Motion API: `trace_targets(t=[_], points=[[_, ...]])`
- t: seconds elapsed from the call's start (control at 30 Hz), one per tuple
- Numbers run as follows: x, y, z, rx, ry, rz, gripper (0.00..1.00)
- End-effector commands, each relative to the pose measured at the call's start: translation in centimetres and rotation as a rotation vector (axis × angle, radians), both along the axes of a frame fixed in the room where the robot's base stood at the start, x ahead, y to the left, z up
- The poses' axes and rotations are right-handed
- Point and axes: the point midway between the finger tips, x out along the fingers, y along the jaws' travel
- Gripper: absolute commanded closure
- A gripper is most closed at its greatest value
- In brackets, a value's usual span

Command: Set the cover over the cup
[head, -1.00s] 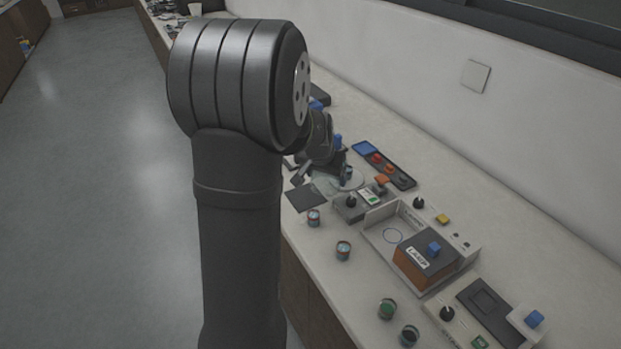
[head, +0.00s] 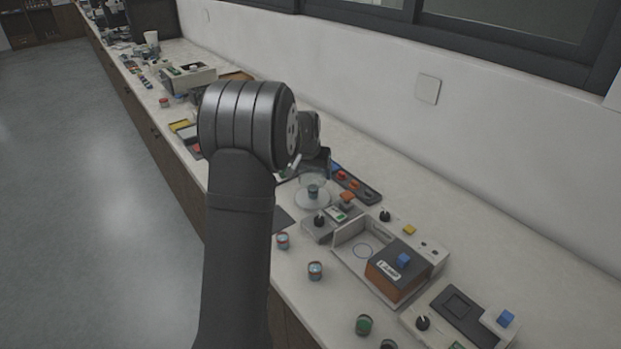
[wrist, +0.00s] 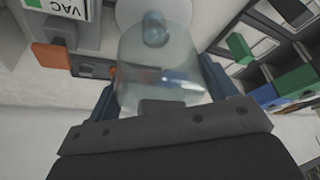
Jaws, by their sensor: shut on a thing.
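My gripper (wrist: 160,85) is shut on the clear cover (wrist: 160,70), with one finger on each side of it. The blue-grey cup (wrist: 155,28) shows at that end, partly through the clear wall. In the head view the cover (head: 313,180) is at the cup (head: 313,191), which stands on a pale round plate (head: 312,203). I cannot tell whether the cover's rim touches the plate. My gripper (head: 322,162) is partly hidden behind my arm there.
A control box with an orange part (head: 347,196) stands close beside the plate. A dark tray with red buttons (head: 352,184) lies behind. The wall bounds the bench at the right.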

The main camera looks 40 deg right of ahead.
Motion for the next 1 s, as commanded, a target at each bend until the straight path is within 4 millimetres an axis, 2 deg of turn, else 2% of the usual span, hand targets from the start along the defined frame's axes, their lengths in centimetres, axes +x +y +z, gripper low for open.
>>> trace_targets(t=[0.27, 0.7, 1.0], points=[[0.5, -0.5, -1.1, 0.001, 0.001, 0.000, 0.46], [0.5, -0.5, -5.3, 0.001, 0.002, 0.000, 0.46], [0.5, -0.5, -6.6, 0.001, 0.001, 0.000, 0.46]])
